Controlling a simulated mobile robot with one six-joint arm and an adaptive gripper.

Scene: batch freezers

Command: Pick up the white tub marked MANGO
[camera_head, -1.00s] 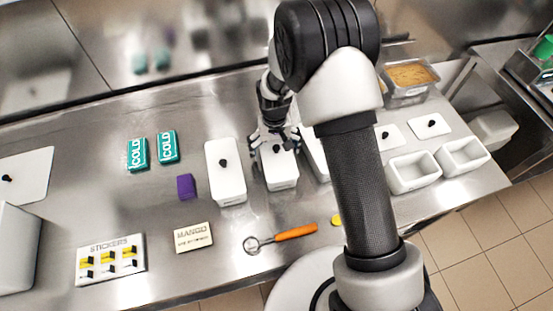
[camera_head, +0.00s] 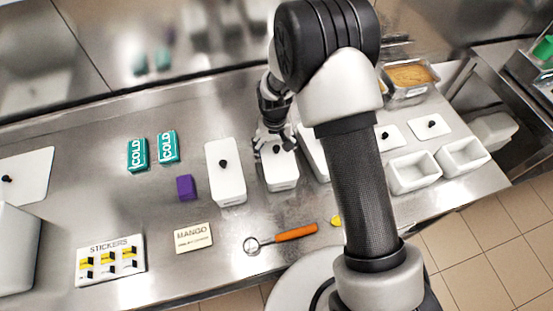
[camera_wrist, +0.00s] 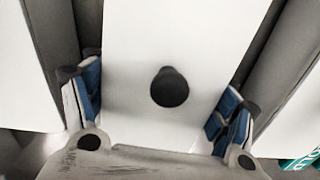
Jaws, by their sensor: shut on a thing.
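A white lidded tub (camera_head: 281,178) with a black knob stands on the steel counter, in the middle of the head view. My gripper (camera_head: 276,148) is around its far end, with a finger on each side. In the wrist view the white lid (camera_wrist: 180,45) and its knob fill the middle, and the blue-padded fingers of my gripper (camera_wrist: 160,108) press its two sides. No MANGO mark is readable on this tub. Another white tub (camera_head: 226,172) stands just left of it, and a third (camera_head: 314,152) is partly hidden behind my arm on the right.
A MANGO card (camera_head: 193,238), a sticker sheet (camera_head: 111,260), a scoop with orange handle (camera_head: 290,233) and a purple block (camera_head: 186,187) lie on the counter. Two teal COLD packs (camera_head: 168,147) lie at the back left. Open white tubs (camera_head: 414,173) are at right.

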